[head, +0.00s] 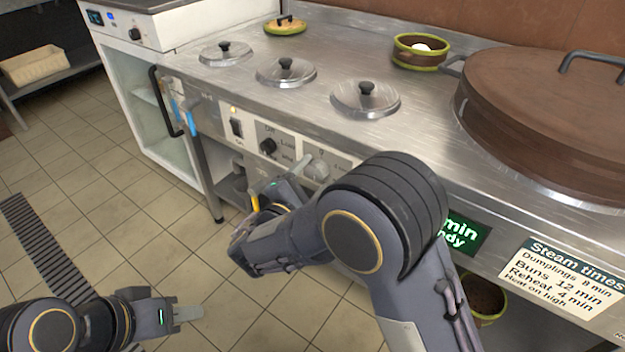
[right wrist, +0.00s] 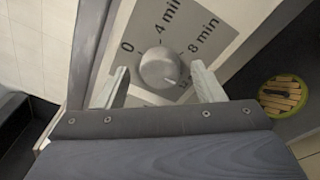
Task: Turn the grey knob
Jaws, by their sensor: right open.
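The grey knob (head: 318,170) is a round dial on the stove's front panel, beside a black knob. My right gripper (head: 294,180) is at the panel, just left of the knob in the head view. In the wrist view my right gripper (right wrist: 160,82) is open, with one finger on each side of the knob; contact is not clear. My left gripper (head: 187,313) is low over the floor, away from the stove.
The black knob (head: 267,146) and a switch (head: 236,128) share the panel. Lidded pots (head: 365,99) and a large brown lid (head: 545,105) are on the steel top. A green display (head: 463,232) and a steam-times sign (head: 562,278) are on the front. Floor is clear.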

